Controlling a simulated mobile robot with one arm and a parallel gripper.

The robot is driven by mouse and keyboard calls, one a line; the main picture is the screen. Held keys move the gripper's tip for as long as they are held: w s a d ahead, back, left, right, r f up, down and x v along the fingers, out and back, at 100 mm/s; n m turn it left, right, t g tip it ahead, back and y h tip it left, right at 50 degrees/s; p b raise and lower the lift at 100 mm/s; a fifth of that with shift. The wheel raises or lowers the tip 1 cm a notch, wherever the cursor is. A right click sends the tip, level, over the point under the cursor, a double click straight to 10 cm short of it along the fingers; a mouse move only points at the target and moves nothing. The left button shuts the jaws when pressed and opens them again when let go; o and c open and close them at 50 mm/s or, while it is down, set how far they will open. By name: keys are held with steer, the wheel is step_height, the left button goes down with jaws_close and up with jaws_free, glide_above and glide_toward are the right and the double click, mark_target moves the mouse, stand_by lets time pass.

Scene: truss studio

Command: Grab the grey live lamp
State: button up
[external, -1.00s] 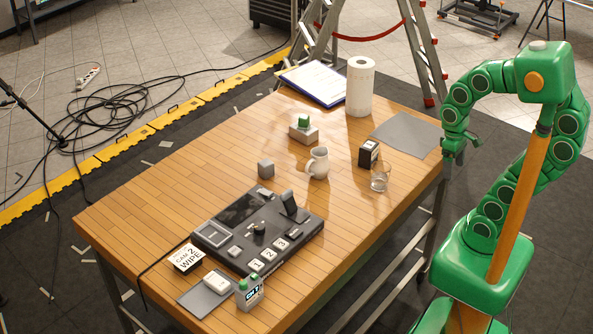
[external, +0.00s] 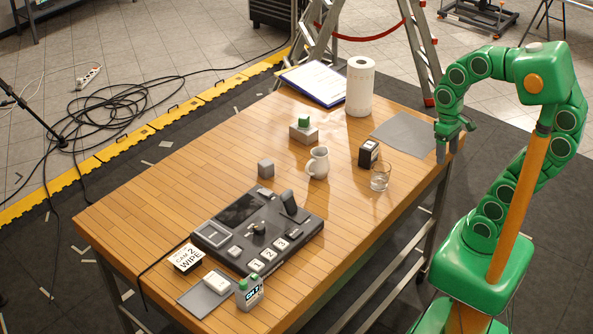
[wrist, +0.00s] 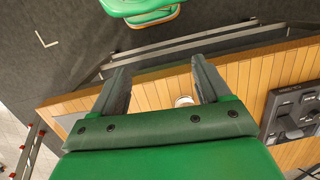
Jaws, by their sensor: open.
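No object clearly reads as a live lamp. A grey block with a green top (external: 304,131) stands at the table's far middle. A small grey box with green tops and a dark lettered label (external: 250,293) stands at the near edge. A plain grey cube (external: 266,169) sits mid-table, and a dark box with a pale label (external: 369,153) stands nearer the right side. My gripper (external: 448,148) is open and empty by the table's right edge, apart from all of these. In the wrist view its fingers (wrist: 162,84) are spread over the table edge.
A grey jug (external: 318,163) and a clear glass (external: 380,177) stand between my gripper and the middle. A black control panel (external: 258,229) fills the near part. The left side is mostly clear.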

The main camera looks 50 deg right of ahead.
steer(key=w+a+r+m+t+y, duration=0.1)
steer(key=w+a+m+y, duration=0.4)
steer(key=w, duration=0.8)
steer(key=w+a+r+m+y, duration=0.15)
steer(key=w+a+m, duration=0.25)
steer(key=w+a, duration=0.65)
steer(key=w+a+m+t+y, duration=0.1)
steer(key=w+a+m+y, duration=0.3)
steer(key=w, duration=1.2)
steer(key=w+d+f+m+t+y, duration=0.1)
steer(key=w+f+m+t+y, duration=0.15)
steer(key=w+m, duration=0.8)
steer(key=n, duration=0.4)
glide_toward(260, 168)
steer(key=shift+s+a+f+m, duration=0.15)
steer(key=shift+a+m, duration=0.1)
steer(key=shift+a, duration=0.75)
steer(key=shift+x, duration=3.85)
steer(key=shift+d, duration=0.15)
steer(key=shift+c, duration=0.4)
steer(key=c, duration=1)
